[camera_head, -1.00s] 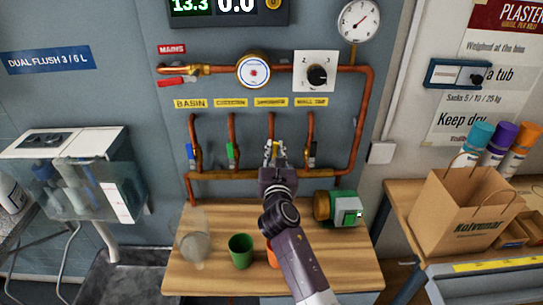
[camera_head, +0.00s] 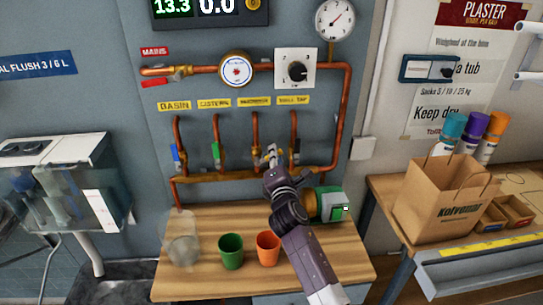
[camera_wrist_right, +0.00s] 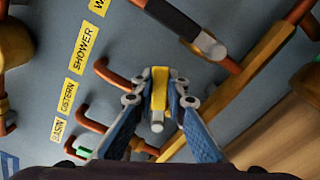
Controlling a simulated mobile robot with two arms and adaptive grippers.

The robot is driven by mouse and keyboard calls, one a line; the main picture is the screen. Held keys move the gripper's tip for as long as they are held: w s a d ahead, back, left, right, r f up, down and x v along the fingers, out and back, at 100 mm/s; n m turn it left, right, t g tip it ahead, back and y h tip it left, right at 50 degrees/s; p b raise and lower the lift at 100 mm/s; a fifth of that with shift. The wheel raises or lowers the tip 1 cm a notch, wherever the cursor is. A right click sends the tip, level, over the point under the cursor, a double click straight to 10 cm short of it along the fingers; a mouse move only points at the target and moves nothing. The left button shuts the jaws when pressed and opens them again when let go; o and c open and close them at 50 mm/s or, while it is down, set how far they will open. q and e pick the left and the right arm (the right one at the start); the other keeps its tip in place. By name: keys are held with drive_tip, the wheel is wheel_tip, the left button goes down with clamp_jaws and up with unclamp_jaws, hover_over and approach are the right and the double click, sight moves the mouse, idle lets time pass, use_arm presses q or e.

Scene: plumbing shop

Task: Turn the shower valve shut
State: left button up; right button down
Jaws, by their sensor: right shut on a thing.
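The shower valve sits on the third pipe (camera_head: 255,128) from the left, under a yellow label. My right gripper (camera_head: 268,157) is at this valve, just right of the pipe, and covers part of it. In the right wrist view the fingers are shut around a yellow lever (camera_wrist_right: 160,88) with a silver end. The SHOWER label (camera_wrist_right: 84,47) is on the wall beside it. How far the lever is turned is hard to tell, as the fingers hide much of it. My left gripper is not in view.
Neighbouring levers are blue (camera_head: 178,155), green (camera_head: 216,152) and black (camera_head: 297,147). A copper pipe (camera_head: 343,120) bounds the right.

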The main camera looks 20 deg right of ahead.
drive_tip(key=shift+s+d+f+m+b, duration=0.15)
drive_tip(key=shift+f+m+b, duration=0.4)
drive_tip(key=shift+m, duration=0.4)
drive_tip(key=shift+w+d+f+m+b, duration=0.1)
drive_tip(key=shift+f+m+b, duration=0.4)
drive_tip(key=shift+m, duration=0.5)
drive_tip(key=shift+s+d+f+m+b, duration=0.15)
drive_tip(key=shift+f+m+b, duration=0.4)
drive_tip(key=shift+m, duration=0.4)
drive_tip(key=shift+f, duration=0.1)
drive_tip(key=c, duration=1.9)
unclamp_jaws()
drive_tip(key=v, duration=1.2)
